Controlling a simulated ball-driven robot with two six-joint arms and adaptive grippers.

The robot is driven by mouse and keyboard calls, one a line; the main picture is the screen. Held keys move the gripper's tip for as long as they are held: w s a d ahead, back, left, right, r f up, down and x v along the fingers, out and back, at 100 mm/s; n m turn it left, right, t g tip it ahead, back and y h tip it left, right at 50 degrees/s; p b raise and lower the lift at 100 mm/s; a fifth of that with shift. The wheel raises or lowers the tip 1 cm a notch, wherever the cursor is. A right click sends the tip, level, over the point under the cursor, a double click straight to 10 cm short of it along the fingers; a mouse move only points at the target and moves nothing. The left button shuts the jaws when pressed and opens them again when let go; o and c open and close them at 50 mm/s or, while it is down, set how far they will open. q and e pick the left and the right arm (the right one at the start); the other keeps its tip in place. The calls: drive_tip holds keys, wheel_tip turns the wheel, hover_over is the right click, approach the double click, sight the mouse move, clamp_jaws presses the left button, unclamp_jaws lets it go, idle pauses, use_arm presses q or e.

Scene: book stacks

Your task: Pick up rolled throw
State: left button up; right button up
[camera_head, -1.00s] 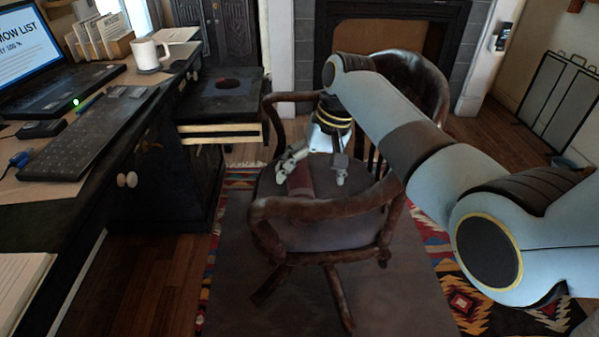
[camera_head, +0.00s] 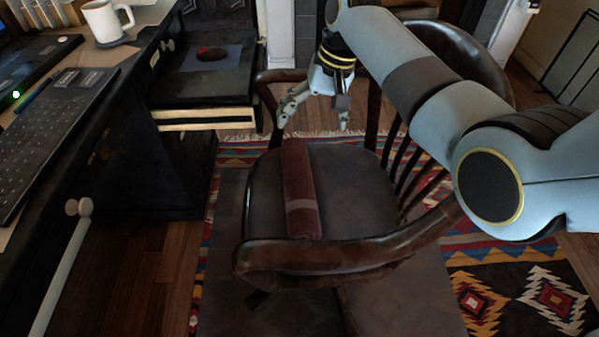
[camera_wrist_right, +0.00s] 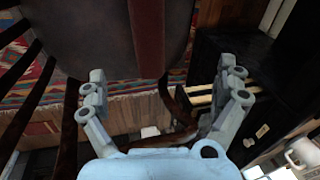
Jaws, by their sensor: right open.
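The rolled throw (camera_head: 300,190) is a long, dark red roll with a paler band near its front end. It lies on the seat of the wooden armchair (camera_head: 345,190), pointing away from me. In the right wrist view the throw (camera_wrist_right: 147,35) shows at the top middle, ahead of the fingers. My right gripper (camera_head: 312,122) is open and empty above the back part of the seat, near the throw's far end. Its spread fingers also show in the right wrist view (camera_wrist_right: 165,88), with nothing between them. My left gripper is not in view.
The chair's curved armrest (camera_head: 340,262) runs across the front of the seat, and its slatted back is on the right. The dark desk with a keyboard (camera_head: 50,135) and a white mug (camera_head: 107,22) is on the left. A drawer unit (camera_head: 205,85) stands behind.

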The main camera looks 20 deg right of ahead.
drive_tip(key=b+x, duration=0.1)
drive_tip(key=x, duration=0.1)
drive_tip(key=b, duration=0.9)
hover_over(306, 181)
drive_tip(key=d, duration=0.1)
drive_tip(key=f, duration=1.1)
drive_tip(key=shift+s+d+f, duration=0.15)
drive_tip(key=shift+d+f, duration=0.05)
drive_tip(key=shift+f, duration=0.05)
drive_tip(key=shift+g, duration=0.3)
drive_tip(key=b+x, duration=0.2)
drive_tip(key=x, duration=0.2)
drive_tip(key=shift+a+f, duration=0.1)
drive_tip(key=shift+f, duration=0.25)
drive_tip(key=b+x, duration=0.3)
drive_tip(key=x, duration=0.2)
drive_tip(key=shift+w+a+f+b, duration=0.25)
drive_tip(key=shift+a+b, duration=0.05)
drive_tip(key=shift+b, duration=0.1)
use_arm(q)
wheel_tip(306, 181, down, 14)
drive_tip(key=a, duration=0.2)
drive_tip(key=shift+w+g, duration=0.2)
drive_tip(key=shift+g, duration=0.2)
use_arm(e)
drive_tip(key=shift+r, duration=0.1)
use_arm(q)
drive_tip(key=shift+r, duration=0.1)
use_arm(e)
drive_tip(key=shift+c, duration=0.3)
